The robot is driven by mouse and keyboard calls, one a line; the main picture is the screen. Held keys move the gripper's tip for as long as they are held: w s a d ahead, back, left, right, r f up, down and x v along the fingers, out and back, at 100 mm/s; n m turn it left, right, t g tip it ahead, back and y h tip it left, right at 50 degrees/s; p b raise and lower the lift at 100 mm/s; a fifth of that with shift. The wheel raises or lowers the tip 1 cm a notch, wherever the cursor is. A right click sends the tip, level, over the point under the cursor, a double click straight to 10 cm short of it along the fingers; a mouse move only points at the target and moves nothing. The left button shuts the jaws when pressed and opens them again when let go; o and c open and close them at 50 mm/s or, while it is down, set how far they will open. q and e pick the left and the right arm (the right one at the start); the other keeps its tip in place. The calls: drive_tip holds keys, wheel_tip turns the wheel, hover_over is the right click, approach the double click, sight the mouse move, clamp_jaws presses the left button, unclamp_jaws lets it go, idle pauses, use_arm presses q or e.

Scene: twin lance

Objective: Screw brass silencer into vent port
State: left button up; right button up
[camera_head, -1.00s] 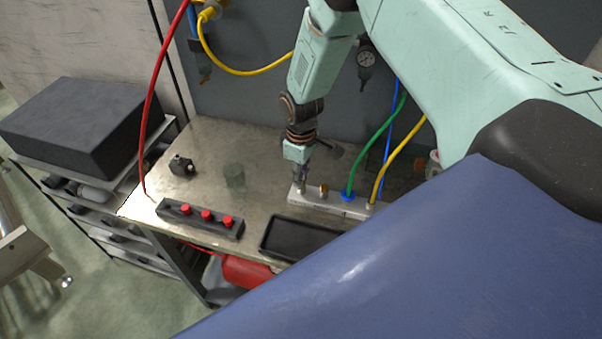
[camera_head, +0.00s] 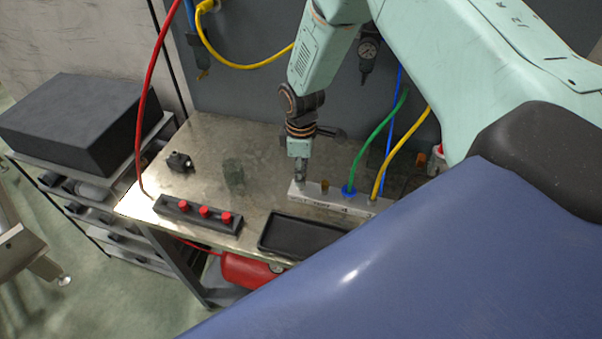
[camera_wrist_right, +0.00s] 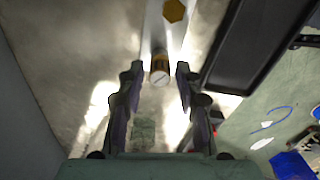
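The pale manifold block (camera_head: 348,202) lies on the bench. My right gripper (camera_head: 300,180) points down at its left end. In the right wrist view, a small round piece with a brass side and pale top (camera_wrist_right: 159,76), seemingly the silencer, stands at the block's end. My open fingers (camera_wrist_right: 158,77) are on either side of it with visible gaps. I cannot tell how deep it sits, and the port is hidden. A second brass fitting (camera_head: 325,187) stands on the block beside my gripper; it also shows in the wrist view (camera_wrist_right: 174,11). My left gripper is not in view.
Green (camera_head: 375,135) and yellow (camera_head: 403,150) hoses rise from the block's right part. A black tray (camera_head: 300,238) lies in front. A bar with red buttons (camera_head: 198,213) and a small black part (camera_head: 180,162) are to the left. The bench's left middle is mostly clear.

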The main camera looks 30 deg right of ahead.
drive_tip(key=n+b, duration=0.2)
drive_tip(key=n, duration=0.3)
drive_tip(key=shift+f+n, duration=0.1)
drive_tip(key=shift+n, duration=0.3)
drive_tip(key=n+b, duration=0.2)
drive_tip(key=n, duration=0.3)
drive_tip(key=shift+n, duration=0.3)
drive_tip(key=n+b, duration=0.1)
drive_tip(key=n, duration=0.4)
drive_tip(key=shift+n, duration=0.3)
drive_tip(key=n, duration=0.4)
drive_tip(key=shift+b, duration=0.4)
drive_tip(key=shift+c, duration=0.4)
clamp_jaws()
